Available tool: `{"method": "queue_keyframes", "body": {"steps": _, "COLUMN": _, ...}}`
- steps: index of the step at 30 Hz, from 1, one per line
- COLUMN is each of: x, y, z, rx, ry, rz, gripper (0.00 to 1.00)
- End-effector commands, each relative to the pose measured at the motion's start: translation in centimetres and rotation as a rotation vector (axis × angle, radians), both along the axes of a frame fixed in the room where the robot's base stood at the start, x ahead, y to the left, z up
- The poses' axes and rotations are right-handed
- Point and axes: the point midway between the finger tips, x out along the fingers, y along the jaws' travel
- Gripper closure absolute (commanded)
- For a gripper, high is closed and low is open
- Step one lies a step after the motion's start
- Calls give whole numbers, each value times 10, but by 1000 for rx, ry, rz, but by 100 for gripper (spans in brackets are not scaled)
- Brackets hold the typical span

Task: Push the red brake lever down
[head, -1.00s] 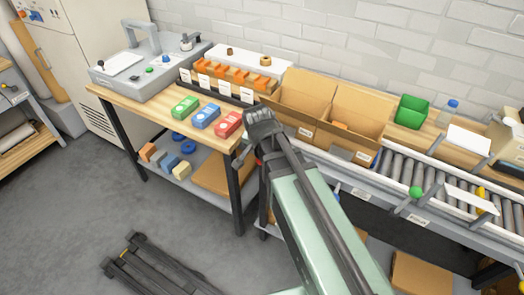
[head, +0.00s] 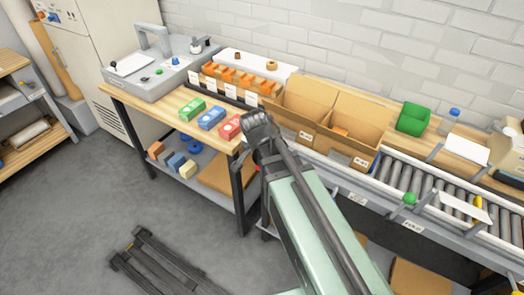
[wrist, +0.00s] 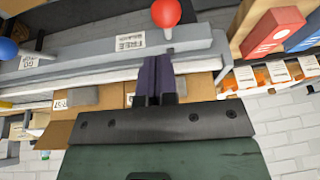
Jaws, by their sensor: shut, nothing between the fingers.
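A blue knob (wrist: 8,48) is at the left of the wrist view. In the head view a green knob (head: 409,198) stands on the conveyor (head: 400,176) front. Cardboard bins (head: 305,135) and red (head: 229,127), blue and green boxes lie near my arm. Open floor is at the lower left.

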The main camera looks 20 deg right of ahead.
Motion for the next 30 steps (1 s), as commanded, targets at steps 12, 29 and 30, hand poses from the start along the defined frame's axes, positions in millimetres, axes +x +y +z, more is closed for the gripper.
{"method": "queue_keyframes", "body": {"steps": 12, "x": -31, "y": 24, "z": 83, "rx": 1, "ry": 0, "rz": 2, "gripper": 100}}
{"method": "queue_keyframes", "body": {"steps": 29, "x": -34, "y": 26, "z": 80, "rx": -22, "ry": 30, "rz": 77, "gripper": 100}}
{"method": "queue_keyframes", "body": {"steps": 30, "x": -38, "y": 27, "z": 79, "rx": -36, "ry": 69, "rz": 155, "gripper": 100}}
